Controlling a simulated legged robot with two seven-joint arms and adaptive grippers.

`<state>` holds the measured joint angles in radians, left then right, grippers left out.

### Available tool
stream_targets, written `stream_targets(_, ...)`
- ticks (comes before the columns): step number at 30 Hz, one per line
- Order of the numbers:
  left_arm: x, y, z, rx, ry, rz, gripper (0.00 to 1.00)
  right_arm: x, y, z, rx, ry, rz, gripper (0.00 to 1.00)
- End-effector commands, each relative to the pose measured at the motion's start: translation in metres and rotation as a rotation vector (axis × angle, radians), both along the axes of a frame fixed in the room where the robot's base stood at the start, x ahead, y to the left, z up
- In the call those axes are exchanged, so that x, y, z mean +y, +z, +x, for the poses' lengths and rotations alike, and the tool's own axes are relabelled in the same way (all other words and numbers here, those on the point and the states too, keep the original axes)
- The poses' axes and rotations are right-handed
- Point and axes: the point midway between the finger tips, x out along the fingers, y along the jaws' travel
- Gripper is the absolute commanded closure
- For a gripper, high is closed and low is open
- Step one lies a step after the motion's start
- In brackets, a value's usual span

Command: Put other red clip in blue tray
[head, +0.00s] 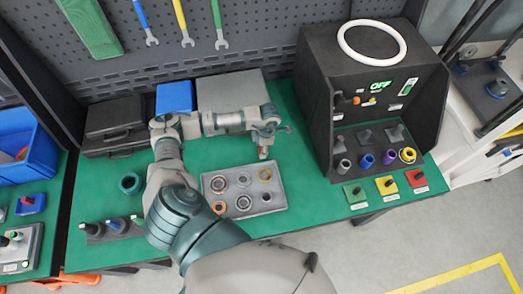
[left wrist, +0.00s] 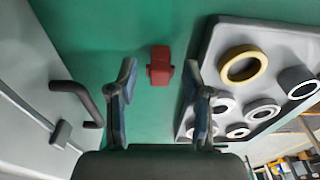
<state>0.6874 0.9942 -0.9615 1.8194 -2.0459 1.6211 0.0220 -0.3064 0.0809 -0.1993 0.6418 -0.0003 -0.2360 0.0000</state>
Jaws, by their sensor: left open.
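A small red clip (left wrist: 159,66) lies on the green table top, seen in the left wrist view between and just beyond my fingertips. My left gripper (left wrist: 160,72) is open, with a finger on either side and a gap between each finger and the clip. In the head view my left gripper (head: 264,142) points down at the table behind the grey parts tray; the clip is hard to make out there. My right gripper is out of view.
The grey tray (head: 266,206) with several rings (left wrist: 244,64) is close beside the gripper. A grey case (head: 232,90) with a handle (left wrist: 77,100) is on the other side. The black test box (head: 372,80) stands at right. A blue bin (head: 28,165) is far left.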

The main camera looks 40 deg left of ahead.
Motion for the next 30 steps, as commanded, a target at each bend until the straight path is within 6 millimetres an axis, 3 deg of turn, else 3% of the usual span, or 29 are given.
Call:
stream_targets(3,0.000,-0.011,-0.001,0.001,0.000,-0.001,0.50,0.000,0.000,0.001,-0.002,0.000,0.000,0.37)
stream_targets(10,0.000,-0.013,-0.001,-0.001,0.000,-0.001,0.50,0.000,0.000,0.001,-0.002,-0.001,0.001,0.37)
stream_targets(16,0.000,-0.012,-0.001,-0.001,-0.001,0.001,0.97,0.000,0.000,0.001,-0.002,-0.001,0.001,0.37)
stream_targets(17,-0.001,-0.012,-0.001,-0.001,-0.001,0.001,1.00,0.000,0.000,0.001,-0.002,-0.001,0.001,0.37)
stream_targets(26,0.000,-0.012,-0.001,-0.001,0.000,-0.001,1.00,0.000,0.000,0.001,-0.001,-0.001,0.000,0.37)
stream_targets(30,0.000,0.001,0.000,-0.002,-0.001,-0.001,1.00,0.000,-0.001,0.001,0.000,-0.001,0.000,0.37)
